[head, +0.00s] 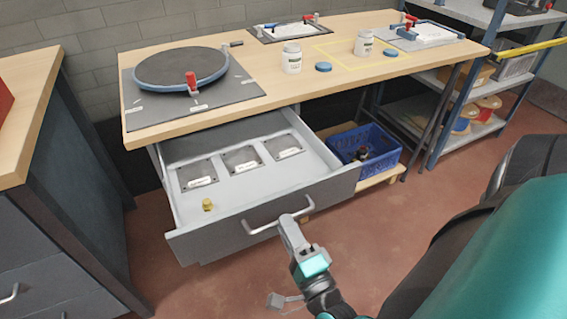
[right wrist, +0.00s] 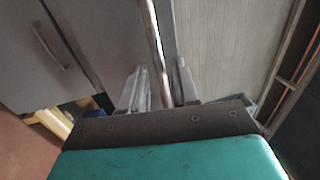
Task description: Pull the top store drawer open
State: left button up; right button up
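The top store drawer (head: 262,223) is grey and stands pulled out from under the wooden bench. Its inside shows several labelled square plates and a small brass piece (head: 207,205). A pale bar handle (head: 262,228) runs across its front. My right gripper (head: 289,222) is at the right part of this handle. In the right wrist view, the handle bar (right wrist: 154,42) passes between the two fingers of my right gripper (right wrist: 161,80), with a gap seeming to show on each side. The fingers look open around the bar.
The bench top (head: 300,88) holds a round turntable (head: 180,67), white jars and trays. A blue crate (head: 365,150) stands on a low shelf right of the drawer. A dark cabinet (head: 65,200) stands at the left. Open red floor lies in front.

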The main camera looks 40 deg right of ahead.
jog(key=v, duration=1)
jog(key=shift+s, duration=0.2)
jog(key=shift+f, duration=0.1)
